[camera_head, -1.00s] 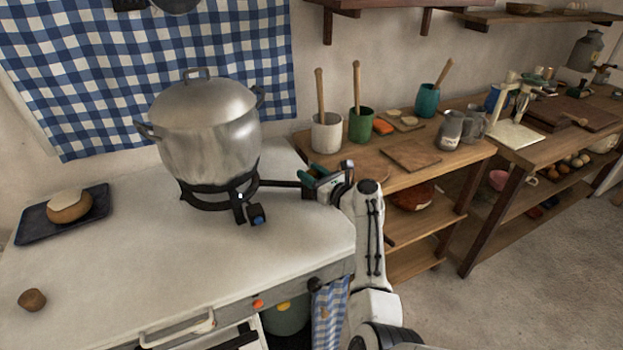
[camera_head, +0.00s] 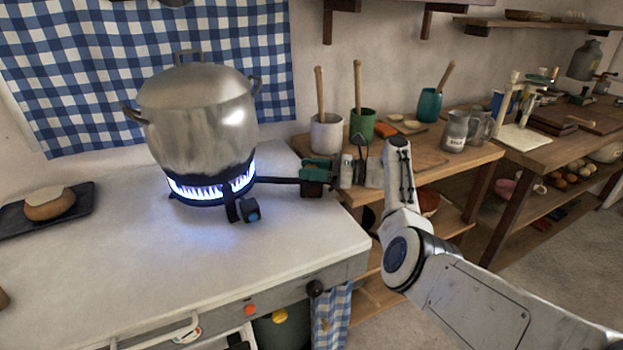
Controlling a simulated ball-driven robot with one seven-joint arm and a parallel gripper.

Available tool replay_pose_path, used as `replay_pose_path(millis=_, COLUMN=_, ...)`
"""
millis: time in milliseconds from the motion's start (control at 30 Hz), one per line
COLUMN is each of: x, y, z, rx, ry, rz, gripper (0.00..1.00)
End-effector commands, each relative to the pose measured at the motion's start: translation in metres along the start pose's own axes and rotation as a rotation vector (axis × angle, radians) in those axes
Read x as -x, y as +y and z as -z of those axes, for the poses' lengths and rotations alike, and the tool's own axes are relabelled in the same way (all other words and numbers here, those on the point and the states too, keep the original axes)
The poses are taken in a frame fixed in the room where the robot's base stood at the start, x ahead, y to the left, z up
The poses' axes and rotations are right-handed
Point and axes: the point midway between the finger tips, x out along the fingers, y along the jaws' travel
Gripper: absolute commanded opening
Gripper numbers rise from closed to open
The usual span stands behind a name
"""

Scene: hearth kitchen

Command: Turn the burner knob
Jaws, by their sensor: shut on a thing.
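The burner (camera_head: 232,207) stands on the white counter with a steel pot (camera_head: 195,120) on it. A ring of blue flame (camera_head: 212,187) burns under the pot. A black pipe runs right from the burner to a dark block with a green top, which looks like the burner knob (camera_head: 315,167), at the counter's right edge. My gripper (camera_head: 333,175) is at the right side of this block and appears shut on it. The exact contact of the fingers is too small to see clearly. A black fitting with a blue face (camera_head: 252,209) sits at the burner's front.
The white counter (camera_head: 120,270) is clear in front of the burner. A dark tray (camera_head: 75,213) with a bread-like item (camera_head: 50,203) lies at left. A wooden table with a white crock (camera_head: 326,133), a green cup (camera_head: 362,124) and a mug (camera_head: 456,130) stands behind my arm.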

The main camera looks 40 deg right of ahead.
Motion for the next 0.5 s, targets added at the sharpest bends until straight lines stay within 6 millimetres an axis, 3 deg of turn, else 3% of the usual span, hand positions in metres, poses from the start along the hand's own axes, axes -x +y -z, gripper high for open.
replay_pose_path(millis=500, x=-0.0009, y=-0.0004, z=-0.0013, rx=0.001, ry=-0.002, rz=-0.043, gripper=0.11)
